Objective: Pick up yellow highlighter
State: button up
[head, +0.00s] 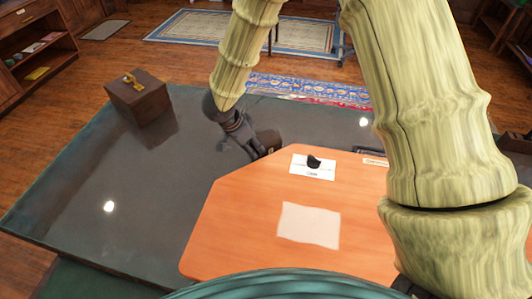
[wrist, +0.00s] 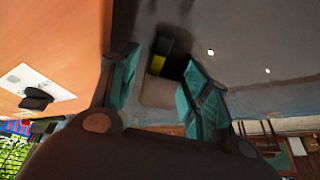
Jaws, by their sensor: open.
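In the head view my gripper (head: 257,150) is low over the dark glossy table (head: 180,190), just off the orange board's upper left edge. A small dark brown object (head: 270,139) sits beside it, partly hidden by it.
The orange board (head: 235,220) holds a blank sheet (head: 308,226) and a white card (head: 300,171) with a black item (head: 313,162). A brown box (head: 139,97) with a gold clasp stands at the table's far left corner. The table's left side is clear.

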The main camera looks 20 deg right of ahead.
jog(key=shift+a+x, duration=0.2)
jog(key=shift+x, duration=0.9)
jog(key=shift+d+f, duration=0.1)
jog(key=shift+f, duration=0.15)
jog(key=x, duration=0.5)
jog(key=shift+p, duration=0.3)
jog(key=c, duration=0.8)
